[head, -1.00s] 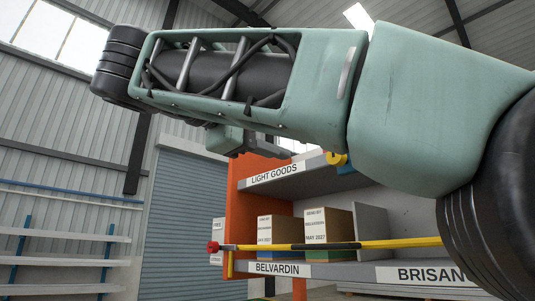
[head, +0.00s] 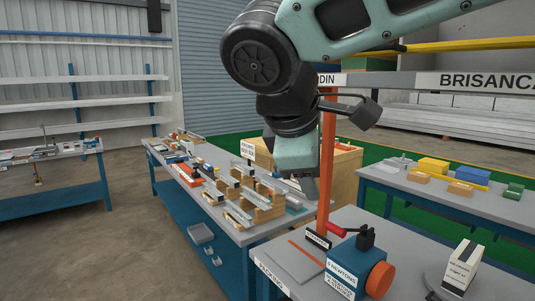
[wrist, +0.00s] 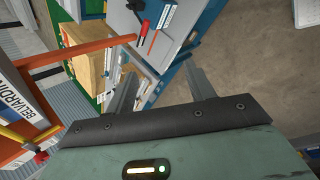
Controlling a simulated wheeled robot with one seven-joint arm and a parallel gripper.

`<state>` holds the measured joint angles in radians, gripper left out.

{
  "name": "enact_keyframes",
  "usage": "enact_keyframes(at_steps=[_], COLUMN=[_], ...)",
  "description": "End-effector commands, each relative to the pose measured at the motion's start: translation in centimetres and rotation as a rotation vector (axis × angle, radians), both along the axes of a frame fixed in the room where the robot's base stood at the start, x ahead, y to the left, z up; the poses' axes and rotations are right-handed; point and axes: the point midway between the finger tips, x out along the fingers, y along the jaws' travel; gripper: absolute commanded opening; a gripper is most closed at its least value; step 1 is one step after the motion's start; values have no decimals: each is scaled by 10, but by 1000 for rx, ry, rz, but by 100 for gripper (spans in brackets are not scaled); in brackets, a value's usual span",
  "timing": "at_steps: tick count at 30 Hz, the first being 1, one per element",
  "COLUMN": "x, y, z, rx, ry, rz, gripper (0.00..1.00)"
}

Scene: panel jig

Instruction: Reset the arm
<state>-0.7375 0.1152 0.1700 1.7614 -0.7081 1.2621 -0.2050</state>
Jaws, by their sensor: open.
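My arm reaches in from the upper right of the head view and bends down at a black wrist joint. Benches and floor lie beyond the fingers.
A bench with wooden jigs (head: 235,195) stands at centre left. A grey bench at front right carries a blue and orange device (head: 350,268) and a white labelled block (head: 462,265). Floor (head: 120,230) at left is clear.

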Motion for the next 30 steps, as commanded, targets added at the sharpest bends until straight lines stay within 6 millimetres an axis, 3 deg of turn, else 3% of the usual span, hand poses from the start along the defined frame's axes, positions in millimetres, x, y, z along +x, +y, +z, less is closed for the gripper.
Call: enact_keyframes(at_steps=[1, 3, 6, 9, 12, 18, 30], x=[-19, -50, -96, -138, -169, -196, -198], y=[-10, -20, -35, -49, -62, -75, -76], z=[-30, -71, -120, -158, -184, -206, -208], rx=[53, 146, 278, 391, 475, 556, 562], ry=[74, 176, 296, 380, 423, 446, 447], rz=[-26, -80, -197, -337, -469, -614, -624], gripper=[54, 54, 54, 54, 54, 54, 54])
